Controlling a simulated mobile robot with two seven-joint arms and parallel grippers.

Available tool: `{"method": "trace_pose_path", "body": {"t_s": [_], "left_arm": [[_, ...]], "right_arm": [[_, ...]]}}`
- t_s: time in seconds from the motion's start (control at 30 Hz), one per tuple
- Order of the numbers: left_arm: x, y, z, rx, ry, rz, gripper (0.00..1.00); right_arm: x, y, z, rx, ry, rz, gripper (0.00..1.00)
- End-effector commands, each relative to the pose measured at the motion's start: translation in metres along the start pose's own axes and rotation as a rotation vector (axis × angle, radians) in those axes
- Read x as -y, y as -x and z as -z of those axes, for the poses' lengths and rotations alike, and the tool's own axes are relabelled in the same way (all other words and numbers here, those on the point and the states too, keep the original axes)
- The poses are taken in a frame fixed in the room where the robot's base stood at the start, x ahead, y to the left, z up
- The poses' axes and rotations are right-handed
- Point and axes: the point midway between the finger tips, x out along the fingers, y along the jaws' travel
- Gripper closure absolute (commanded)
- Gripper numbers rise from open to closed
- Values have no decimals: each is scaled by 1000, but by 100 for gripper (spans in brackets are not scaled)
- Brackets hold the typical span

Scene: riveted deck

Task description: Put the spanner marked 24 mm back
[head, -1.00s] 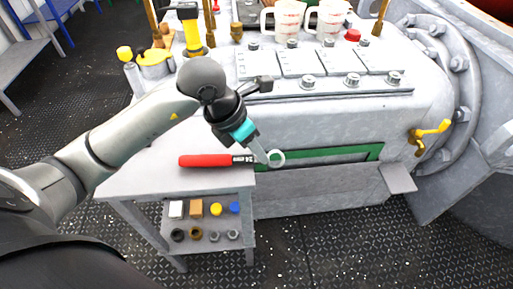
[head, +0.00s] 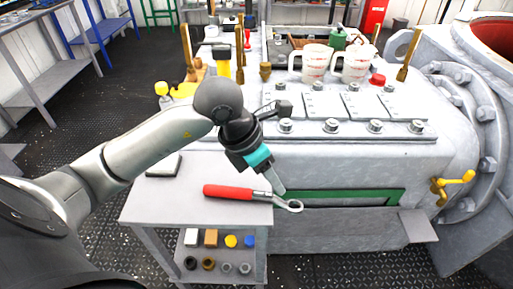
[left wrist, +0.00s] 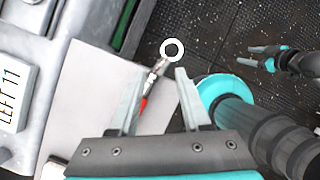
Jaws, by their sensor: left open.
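A spanner with a red handle (head: 228,192) and a bright ring end (head: 294,206) lies on a grey side table (head: 150,206), its ring reaching past the table's right edge. Any size marking on it is too small to read. My left gripper (head: 276,184) is open and points down just above the spanner's shank. In the left wrist view the ring (left wrist: 172,48) shows beyond the fingertips, and the shank and part of the red handle lie between the fingers, apparently ungripped. My right gripper (left wrist: 250,56) shows small at the upper right of that view, its fingers apart and empty.
A grey machine with a green-edged recess (head: 350,198) stands right of the table. On its top are two white measuring cups (head: 315,62), bolts and brass pieces. A yellow lever (head: 455,185) sticks out at right. The table's lower shelf holds small blocks (head: 211,238) and rings.

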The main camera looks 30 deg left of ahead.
Motion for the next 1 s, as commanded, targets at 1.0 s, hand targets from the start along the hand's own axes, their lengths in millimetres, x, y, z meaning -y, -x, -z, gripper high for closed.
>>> {"method": "trace_pose_path", "body": {"t_s": [1.0], "left_arm": [[0,78,0,0,0,-1,53]], "right_arm": [[-10,-39,-36,24,8,-14,38]]}}
